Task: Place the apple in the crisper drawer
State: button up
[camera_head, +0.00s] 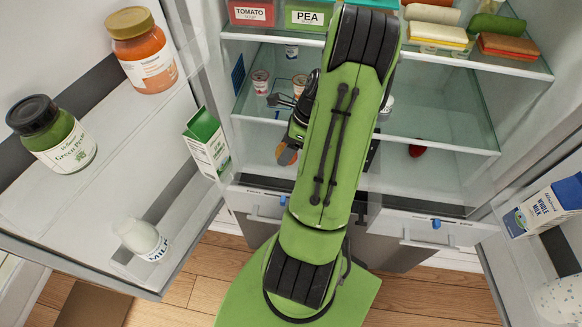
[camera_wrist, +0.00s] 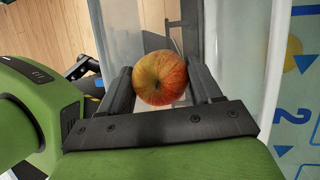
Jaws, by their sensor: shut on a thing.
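The red-yellow apple (camera_wrist: 160,78) sits between the two dark fingers of my gripper (camera_wrist: 162,88) in the wrist view. The fingers are shut on it from both sides. In the head view, a small part of the apple (camera_head: 283,153) shows left of my green arm, near the lower front of the open fridge. My arm hides most of the gripper there. The crisper drawer fronts are low in the fridge: one at left (camera_head: 262,213), partly behind my arm, and one at right (camera_head: 410,232). I cannot tell whether the apple is over a drawer opening.
Open fridge doors stand at both sides; the left one carries jars (camera_head: 62,140), a green-white carton (camera_head: 207,142) and a milk bottle (camera_head: 141,238). Glass shelves (camera_head: 450,130) hold cups, tubs and packages.

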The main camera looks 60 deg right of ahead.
jog(key=f+b, duration=0.2)
jog(key=f, duration=0.7)
jog(key=f+b, duration=0.3)
jog(key=f, duration=0.6)
jog(key=shift+w, duration=0.2)
jog(key=o, duration=1.1)
jog(key=v, duration=1.2)
jog(key=shift+r+p, duration=0.2)
jog(key=shift+p, duration=0.15)
jog(key=shift+s, duration=0.1)
